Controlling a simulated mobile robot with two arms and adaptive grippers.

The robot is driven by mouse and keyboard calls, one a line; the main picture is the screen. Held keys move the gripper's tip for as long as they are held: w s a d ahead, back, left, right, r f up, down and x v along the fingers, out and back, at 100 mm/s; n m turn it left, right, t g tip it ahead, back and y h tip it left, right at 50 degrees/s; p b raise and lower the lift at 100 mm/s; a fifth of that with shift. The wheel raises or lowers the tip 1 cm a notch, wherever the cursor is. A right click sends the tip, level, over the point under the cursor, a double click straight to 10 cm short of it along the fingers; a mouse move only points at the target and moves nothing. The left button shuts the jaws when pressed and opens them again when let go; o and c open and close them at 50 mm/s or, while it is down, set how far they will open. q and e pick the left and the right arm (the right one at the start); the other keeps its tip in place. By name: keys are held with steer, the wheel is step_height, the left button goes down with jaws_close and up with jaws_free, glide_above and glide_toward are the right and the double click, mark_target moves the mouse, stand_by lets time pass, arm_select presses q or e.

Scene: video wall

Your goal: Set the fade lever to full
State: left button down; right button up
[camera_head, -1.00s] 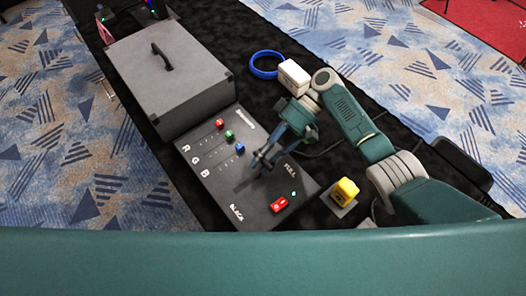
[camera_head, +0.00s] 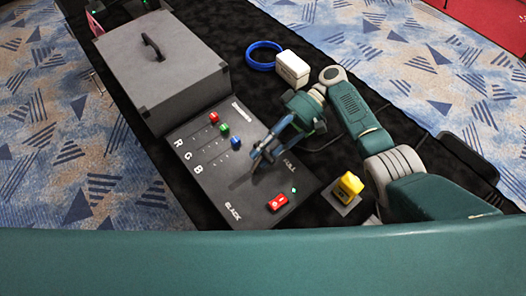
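The dark control panel (camera_head: 215,180) lies on the black table, with "FULL" printed at its right side and "BLACK" near its front left. A dark slot (camera_head: 240,182) runs between these labels. The fade lever cannot be made out; my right gripper covers the upper end of the slot near "FULL". My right gripper (camera_head: 259,157) reaches down from the upper right with its fingertips at the panel. Whether its fingers are shut on anything is too small to tell. My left gripper is not in view.
Red (camera_head: 213,117), green (camera_head: 224,129) and blue (camera_head: 236,142) sliders sit beside "R G B". A red switch (camera_head: 278,202) is at the front. A grey case (camera_head: 165,75) stands behind. A blue ring (camera_head: 263,56), white box (camera_head: 292,69) and yellow device (camera_head: 349,185) lie to the right.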

steer(key=o, duration=0.3)
steer(key=shift+w+a+r, duration=0.15)
steer(key=shift+w+r, duration=0.05)
steer(key=shift+w, duration=0.15)
steer(key=shift+w+f, duration=0.1)
steer(key=shift+f, duration=0.1)
steer(key=shift+v, duration=3.8)
